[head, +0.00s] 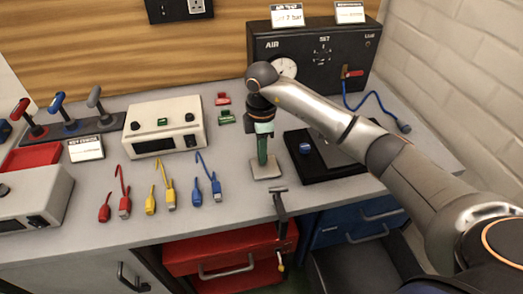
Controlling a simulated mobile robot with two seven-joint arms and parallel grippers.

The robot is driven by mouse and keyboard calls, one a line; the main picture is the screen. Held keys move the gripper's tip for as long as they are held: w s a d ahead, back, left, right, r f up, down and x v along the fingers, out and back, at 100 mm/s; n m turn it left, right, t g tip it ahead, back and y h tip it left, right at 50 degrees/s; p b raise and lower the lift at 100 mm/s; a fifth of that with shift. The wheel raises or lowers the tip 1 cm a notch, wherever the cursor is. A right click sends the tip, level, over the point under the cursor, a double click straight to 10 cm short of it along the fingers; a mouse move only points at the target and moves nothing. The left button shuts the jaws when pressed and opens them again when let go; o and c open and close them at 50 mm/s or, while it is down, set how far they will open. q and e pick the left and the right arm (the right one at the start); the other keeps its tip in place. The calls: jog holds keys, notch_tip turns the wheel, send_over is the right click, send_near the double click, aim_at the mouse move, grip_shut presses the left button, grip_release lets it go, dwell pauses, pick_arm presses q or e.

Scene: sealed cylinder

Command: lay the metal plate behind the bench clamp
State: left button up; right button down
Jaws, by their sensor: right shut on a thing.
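The metal plate (267,172) is a small light grey square, low at the bench's front edge, with a green upright piece (262,150) rising from it. My right gripper (263,138) points down right above the plate and is shut on this upright piece. Whether the plate touches the bench top is hard to tell. The dark bench clamp (281,205) is at the front edge, just in front of the plate and slightly right. My left gripper is not in view.
Red, yellow and blue leads (168,194) lie left of the plate. A black pad (318,158) with a blue knob is to the right, partly under my right arm. A white meter box (163,128) and a black air panel (309,52) stand farther back.

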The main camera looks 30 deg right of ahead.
jog(key=shift+f, duration=0.2)
jog(key=shift+f, duration=0.1)
jog(key=shift+f, duration=0.15)
jog(key=c, duration=0.8)
grip_release()
jog(key=shift+c, duration=0.2)
notch_tip(320, 180, up, 13)
jog(key=shift+f, duration=0.2)
